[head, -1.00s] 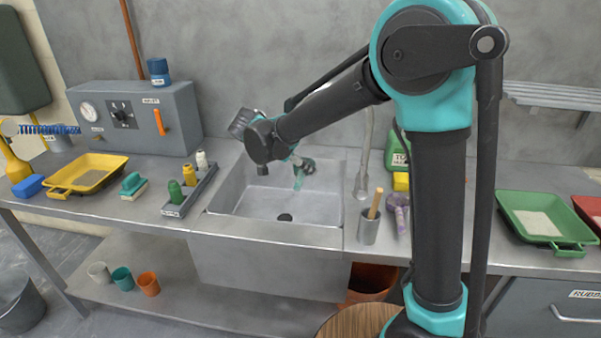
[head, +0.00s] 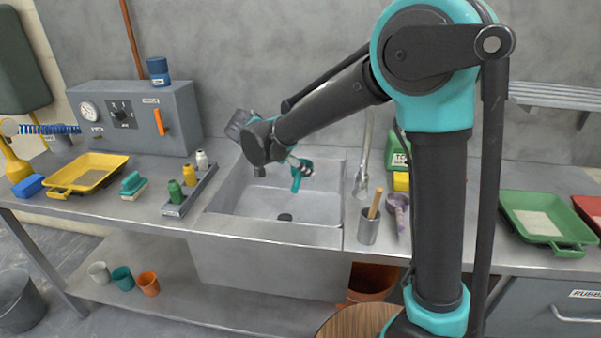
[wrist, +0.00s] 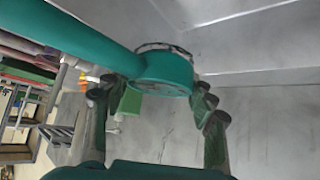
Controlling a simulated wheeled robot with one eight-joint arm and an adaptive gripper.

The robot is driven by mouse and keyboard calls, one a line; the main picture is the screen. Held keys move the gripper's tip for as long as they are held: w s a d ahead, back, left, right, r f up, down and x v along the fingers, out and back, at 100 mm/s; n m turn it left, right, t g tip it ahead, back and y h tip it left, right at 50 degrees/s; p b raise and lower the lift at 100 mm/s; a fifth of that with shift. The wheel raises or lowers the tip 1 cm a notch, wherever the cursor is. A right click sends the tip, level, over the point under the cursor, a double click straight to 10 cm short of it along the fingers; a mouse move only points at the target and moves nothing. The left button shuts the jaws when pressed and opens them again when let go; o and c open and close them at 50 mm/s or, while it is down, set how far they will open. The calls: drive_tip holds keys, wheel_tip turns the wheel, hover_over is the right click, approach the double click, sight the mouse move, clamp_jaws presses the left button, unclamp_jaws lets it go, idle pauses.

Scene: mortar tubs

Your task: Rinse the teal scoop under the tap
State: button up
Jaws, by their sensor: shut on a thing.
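My gripper (head: 292,160) is over the sink basin (head: 240,212), shut on the teal scoop (head: 297,180), which hangs tilted below it, inside the basin's outline. In the wrist view the teal scoop (wrist: 165,75) shows as a teal round part between and beyond the fingers of my gripper (wrist: 155,115). Whether it touches the basin wall I cannot tell. The grey tap (head: 364,155) rises at the right of the basin. My arm hides part of it, and its spout is not clear. I see no water stream.
Left of the sink are a bottle rack (head: 188,190), a brush (head: 132,186) and a yellow tray (head: 85,172). Right of it are a metal cup (head: 368,228) with a wooden handle, a purple scoop (head: 400,212) and a green tray (head: 540,222). The basin floor is clear around its drain.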

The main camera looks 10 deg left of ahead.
drive_tip(key=s+d, duration=0.5)
drive_tip(key=shift+s+d, duration=0.15)
drive_tip(key=shift+s, duration=0.15)
idle(0.4)
idle(1.2)
drive_tip(key=s+d+r, duration=0.3)
drive_tip(key=r, duration=0.1)
drive_tip(key=shift+s+d, duration=0.2)
drive_tip(key=shift+s, duration=0.1)
idle(0.6)
